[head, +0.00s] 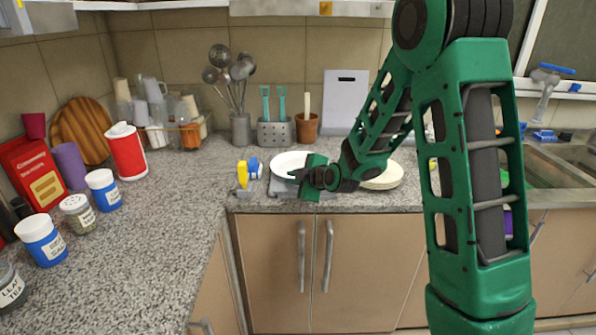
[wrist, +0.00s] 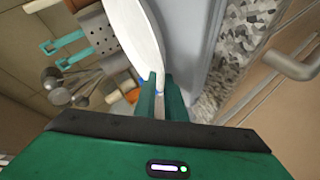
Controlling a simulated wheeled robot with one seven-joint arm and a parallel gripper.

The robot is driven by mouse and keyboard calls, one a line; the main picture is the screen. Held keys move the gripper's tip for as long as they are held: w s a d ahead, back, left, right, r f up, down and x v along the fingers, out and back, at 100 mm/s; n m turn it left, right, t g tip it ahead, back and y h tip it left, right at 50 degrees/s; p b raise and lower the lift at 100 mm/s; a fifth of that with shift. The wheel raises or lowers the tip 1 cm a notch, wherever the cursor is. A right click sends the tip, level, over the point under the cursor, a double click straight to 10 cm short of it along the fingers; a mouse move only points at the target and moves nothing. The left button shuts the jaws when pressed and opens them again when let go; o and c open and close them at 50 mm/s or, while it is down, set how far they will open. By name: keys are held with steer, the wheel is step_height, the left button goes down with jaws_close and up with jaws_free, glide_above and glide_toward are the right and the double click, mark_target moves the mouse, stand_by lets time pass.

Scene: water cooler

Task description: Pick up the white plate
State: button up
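The white plate (head: 291,163) is at the back of the counter, near the grey tray (head: 283,187). In the wrist view the plate (wrist: 136,32) shows as a narrow white face running down to my fingertips. My gripper (head: 296,177) is at the plate's near right edge. In the wrist view my gripper (wrist: 160,88) has its green fingers close together, with the plate's rim between them, and looks shut on it. The fingers and arm hide part of the rim. I cannot tell whether the plate is clear of its support.
A stack of plates (head: 382,177) stands just right, partly behind my arm. A yellow bottle (head: 242,175) and blue bottle (head: 254,167) stand left. A utensil holder (head: 275,133) and a pot (head: 306,129) are behind. The sink (head: 549,165) is far right. The left counter has free room.

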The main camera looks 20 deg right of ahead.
steer(key=shift+w+f, duration=0.1)
steer(key=shift+f, duration=0.15)
jaws_close()
